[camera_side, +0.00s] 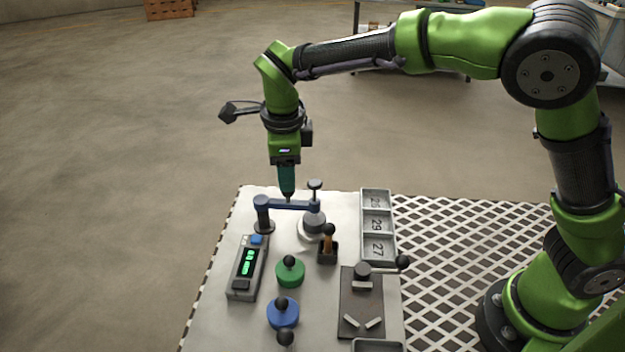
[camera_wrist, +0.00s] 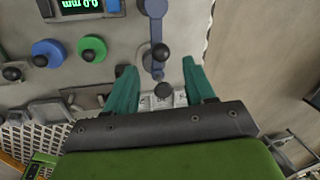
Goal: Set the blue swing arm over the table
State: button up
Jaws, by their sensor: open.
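The blue swing arm (camera_side: 288,204) runs from a dark upright post (camera_side: 264,218) on the left towards a grey round pedestal (camera_side: 312,228) on the right. Its right end shows near an upright spindle with a dark top (camera_side: 314,185); whether they touch is unclear. My gripper (camera_side: 287,198) points down just above the swing arm in the side view. In the wrist view its teal fingers (camera_wrist: 161,82) are apart, on either side of the arm's lower end.
Nearby on the white worktop (camera_side: 215,320) are a digital readout box (camera_side: 247,268), a green knobbed disc (camera_side: 290,273), a blue knobbed disc (camera_side: 282,313) and a small dark holder (camera_side: 327,252). Numbered trays (camera_side: 377,223) and a dark lever plate (camera_side: 361,305) lie right.

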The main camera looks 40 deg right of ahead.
notch_tip(320, 180, up, 12)
jog(key=s+a, duration=0.1)
jog(key=shift+s+f, duration=0.25)
jog(key=shift+s, duration=0.15)
jog(key=shift+a, duration=0.1)
jog(key=s+d+f+n+t+y, duration=0.3)
jog(key=s+d+n+t, duration=0.2)
jog(key=s+d+n, duration=1.1)
jog(key=shift+s+f+n, duration=0.2)
jog(key=shift+s+n, duration=1.2)
jog(key=shift+n, duration=1.1)
